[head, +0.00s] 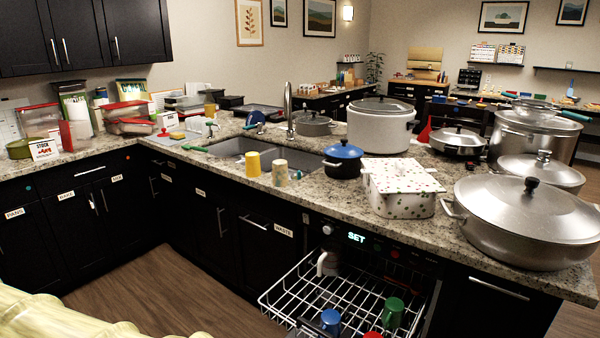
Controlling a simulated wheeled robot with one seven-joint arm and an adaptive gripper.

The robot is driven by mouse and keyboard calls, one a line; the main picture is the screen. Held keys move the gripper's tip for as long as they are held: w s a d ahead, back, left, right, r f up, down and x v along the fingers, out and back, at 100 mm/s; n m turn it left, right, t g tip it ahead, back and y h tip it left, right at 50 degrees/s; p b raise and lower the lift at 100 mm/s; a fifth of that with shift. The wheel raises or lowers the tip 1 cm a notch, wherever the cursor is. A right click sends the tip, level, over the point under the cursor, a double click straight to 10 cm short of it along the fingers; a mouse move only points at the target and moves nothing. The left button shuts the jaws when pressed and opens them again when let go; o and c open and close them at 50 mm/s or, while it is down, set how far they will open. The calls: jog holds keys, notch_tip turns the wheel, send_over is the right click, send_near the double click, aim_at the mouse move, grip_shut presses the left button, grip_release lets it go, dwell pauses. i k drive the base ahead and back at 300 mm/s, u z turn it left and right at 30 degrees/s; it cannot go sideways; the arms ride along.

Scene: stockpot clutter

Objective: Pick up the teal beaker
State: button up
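I cannot make out a teal beaker for certain in the head view. The nearest in colour is a green cup (392,312) in the pulled-out dishwasher rack. A blue cup (330,320) stands to its left in the same rack, and the top of a red one (373,335) shows at the bottom edge. A yellow cup (253,163) and a beige patterned cup (280,173) stand on the counter before the sink. My gripper is not in view.
The dishwasher rack (290,290) juts out from the cabinets. Pots, a blue lidded pot (343,160), a spotted box (400,190) and a wide steel pan (525,225) crowd the right counter. Open wooden floor (150,270) lies at left. A pale yellow ribbed shape (60,318) fills the lower-left corner.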

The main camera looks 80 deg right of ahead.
aim_at(280, 178)
jog(key=z, duration=0.9)
jog(key=i, duration=3.2)
jog(key=z, duration=1.95)
